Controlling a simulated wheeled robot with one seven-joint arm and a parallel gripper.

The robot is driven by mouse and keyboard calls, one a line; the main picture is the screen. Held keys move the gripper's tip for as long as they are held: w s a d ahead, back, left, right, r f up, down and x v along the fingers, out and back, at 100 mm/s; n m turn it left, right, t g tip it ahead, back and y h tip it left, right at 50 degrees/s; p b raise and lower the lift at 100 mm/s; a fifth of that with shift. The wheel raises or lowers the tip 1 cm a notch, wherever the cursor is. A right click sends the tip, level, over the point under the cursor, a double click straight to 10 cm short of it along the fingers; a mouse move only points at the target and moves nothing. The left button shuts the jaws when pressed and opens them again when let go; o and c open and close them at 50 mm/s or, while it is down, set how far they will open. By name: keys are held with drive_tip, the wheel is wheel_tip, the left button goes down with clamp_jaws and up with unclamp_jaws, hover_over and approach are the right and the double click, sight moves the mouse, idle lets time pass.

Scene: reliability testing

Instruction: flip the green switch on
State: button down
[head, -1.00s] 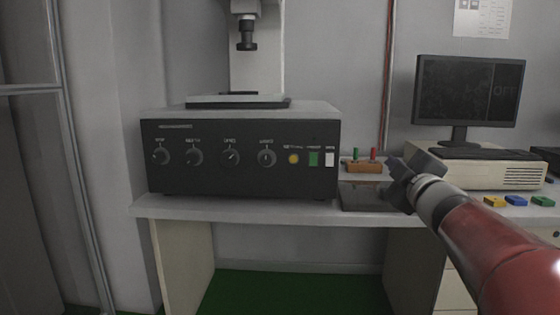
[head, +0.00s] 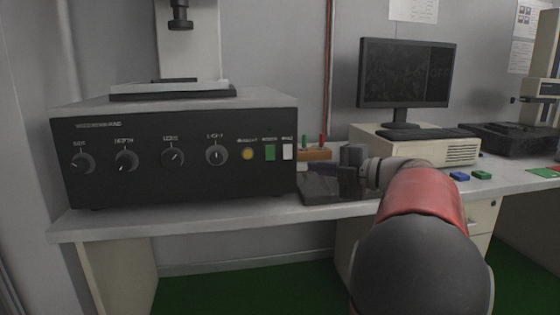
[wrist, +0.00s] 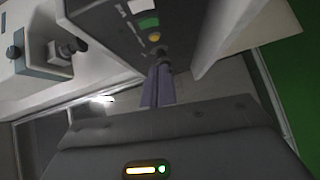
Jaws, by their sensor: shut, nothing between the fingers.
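In the wrist view the closed fingers (wrist: 160,72) point towards the panel; the green switch (wrist: 148,23) and yellow button (wrist: 154,37) show beyond the tips. Whether the tips touch the panel I cannot tell.
Several knobs, among them a dial (head: 216,155), line the panel's left part. A monitor (head: 405,72) and computer case (head: 440,150) stand to the right. The space in front of the panel is clear.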

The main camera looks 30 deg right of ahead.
approach(267, 159)
drive_tip(key=w+a, duration=0.1)
drive_tip(key=a, duration=0.3)
drive_tip(key=shift+w+d+f+p, duration=0.1)
drive_tip(key=shift+w+d+p, duration=0.15)
drive_tip(key=shift+w, duration=0.45)
drive_tip(key=shift+w+d+p, duration=0.1)
drive_tip(key=shift+w+p, duration=0.2)
drive_tip(key=shift+w, duration=0.35)
drive_tip(key=shift+w+d+f+p, duration=0.1)
drive_tip(key=shift+w+d+p, duration=0.15)
drive_tip(key=shift+w, duration=0.45)
drive_tip(key=shift+w+f+b, duration=0.2)
drive_tip(key=shift+f+b, duration=0.15)
drive_tip(key=shift+b, duration=0.45)
drive_tip(key=shift+r, duration=0.3)
drive_tip(key=shift+a+f, duration=0.1)
